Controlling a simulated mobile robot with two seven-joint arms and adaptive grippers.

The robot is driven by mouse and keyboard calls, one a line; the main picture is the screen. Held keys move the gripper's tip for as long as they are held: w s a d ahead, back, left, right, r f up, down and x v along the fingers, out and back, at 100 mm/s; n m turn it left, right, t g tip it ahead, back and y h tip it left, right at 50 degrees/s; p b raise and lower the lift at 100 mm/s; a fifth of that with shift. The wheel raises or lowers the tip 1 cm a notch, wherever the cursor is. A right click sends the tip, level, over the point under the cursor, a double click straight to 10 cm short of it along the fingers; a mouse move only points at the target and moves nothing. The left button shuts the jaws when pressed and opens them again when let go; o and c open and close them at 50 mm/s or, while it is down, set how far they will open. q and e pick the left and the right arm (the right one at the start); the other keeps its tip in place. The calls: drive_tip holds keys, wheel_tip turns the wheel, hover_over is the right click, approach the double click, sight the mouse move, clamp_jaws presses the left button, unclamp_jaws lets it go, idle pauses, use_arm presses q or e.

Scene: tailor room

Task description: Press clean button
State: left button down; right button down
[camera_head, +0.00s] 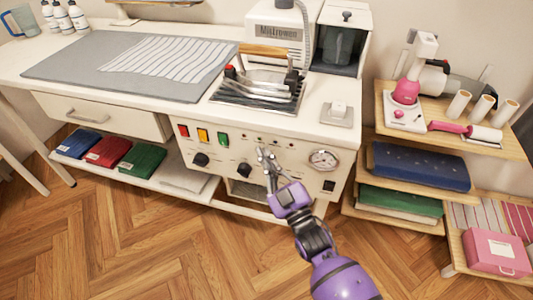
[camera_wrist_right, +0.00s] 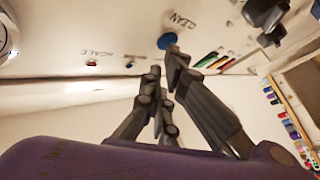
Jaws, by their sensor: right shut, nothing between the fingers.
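The clean button is a round blue button (camera_wrist_right: 166,41) with the word CLEAN beside it in the right wrist view, on the white front panel (camera_head: 285,172) of the ironing station. My right gripper (camera_head: 266,152) is in front of this panel, between the black knob and the round gauge. It is shut and empty. In the right wrist view its fingertips (camera_wrist_right: 166,62) are right by the blue button, one tip overlapping its edge. I cannot tell whether they touch. In the head view the button is hidden by or lost behind the gripper. My left gripper is not in view.
Red, yellow and green switches (camera_head: 203,135), black knobs (camera_head: 244,170) and a gauge (camera_head: 323,159) share the panel. The iron (camera_head: 262,85) rests on top. Wooden shelves (camera_head: 385,140) with tools and fabrics stand at the right. The floor in front is clear.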

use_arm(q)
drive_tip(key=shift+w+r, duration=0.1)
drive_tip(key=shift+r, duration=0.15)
use_arm(e)
drive_tip(key=shift+s+a, duration=0.15)
drive_tip(key=shift+s, duration=0.35)
